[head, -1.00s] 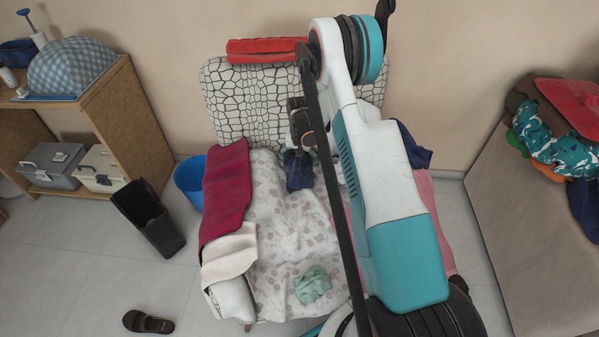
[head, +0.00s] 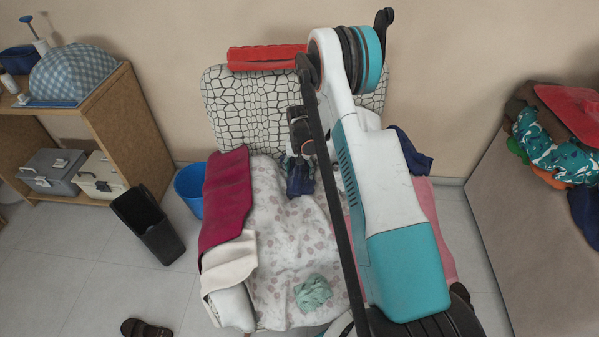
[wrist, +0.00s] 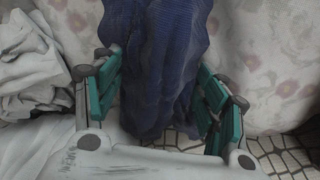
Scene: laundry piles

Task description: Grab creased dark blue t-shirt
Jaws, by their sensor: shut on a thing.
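A creased dark blue t-shirt (wrist: 165,65) hangs bunched between the two teal-padded fingers of my gripper (wrist: 165,100) in the wrist view. The fingers are shut on it from both sides. In the head view the dark blue t-shirt (head: 299,178) shows as a small dark bundle at the back of the armchair seat, below my gripper (head: 301,150). My arm hides part of the chair around it.
The armchair (head: 250,110) has a patterned back, a floral sheet (head: 275,235), a magenta cloth (head: 226,195) and a mint cloth (head: 313,292). A clothes pile (head: 560,150) lies right.

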